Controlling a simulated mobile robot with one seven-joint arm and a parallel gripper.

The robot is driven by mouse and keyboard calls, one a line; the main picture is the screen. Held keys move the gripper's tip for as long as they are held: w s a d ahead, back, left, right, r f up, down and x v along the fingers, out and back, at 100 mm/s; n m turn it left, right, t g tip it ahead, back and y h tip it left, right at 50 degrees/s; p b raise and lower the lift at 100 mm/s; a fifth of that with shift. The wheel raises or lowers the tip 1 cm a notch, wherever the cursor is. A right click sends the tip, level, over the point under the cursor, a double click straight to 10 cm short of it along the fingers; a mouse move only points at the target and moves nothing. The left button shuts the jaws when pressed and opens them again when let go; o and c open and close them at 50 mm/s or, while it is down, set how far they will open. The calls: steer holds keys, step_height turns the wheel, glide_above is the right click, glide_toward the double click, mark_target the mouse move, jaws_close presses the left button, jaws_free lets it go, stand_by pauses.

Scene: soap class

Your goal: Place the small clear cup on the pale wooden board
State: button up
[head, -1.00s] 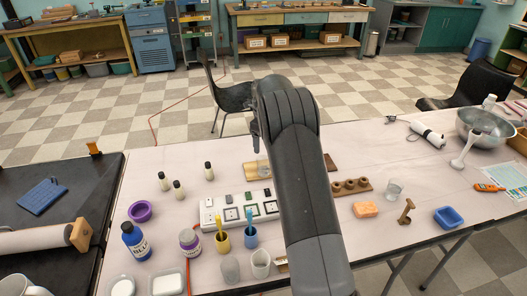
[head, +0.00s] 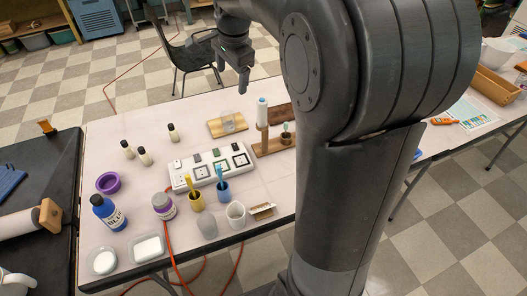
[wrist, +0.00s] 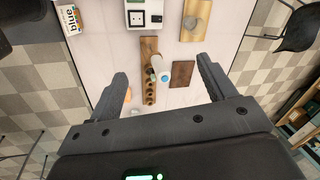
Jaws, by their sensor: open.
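The pale wooden board (head: 214,128) lies flat near the table's far edge in the head view. A small clear cup (head: 229,123) stands upright on it, apart from my gripper. In the wrist view the board (wrist: 197,10) is at the top, with the cup (wrist: 190,23) faintly visible as a round outline on it. My gripper (head: 219,66) is raised above and beyond the table's far edge in the head view. Its jaws are apart and empty, with the two fingers (wrist: 162,70) spread wide in the wrist view.
A white bottle with a blue-teal cap (head: 262,112) stands at the brown wooden rack (head: 268,147), right of the board. A dark board (head: 281,113) lies behind the rack. A white switch panel (head: 208,170) is in front. My arm hides the table's right part.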

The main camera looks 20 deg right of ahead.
steer(key=s+a+f+n+t, duration=0.1)
steer(key=s+n, duration=0.6)
steer(key=s, duration=0.6)
steer(key=s+a+n+t, duration=0.1)
steer(key=s+n, duration=0.6)
steer(key=s, duration=0.6)
steer(key=shift+s+f+t, duration=0.3)
steer(key=shift+f+t, duration=0.05)
steer(key=shift+t, duration=0.05)
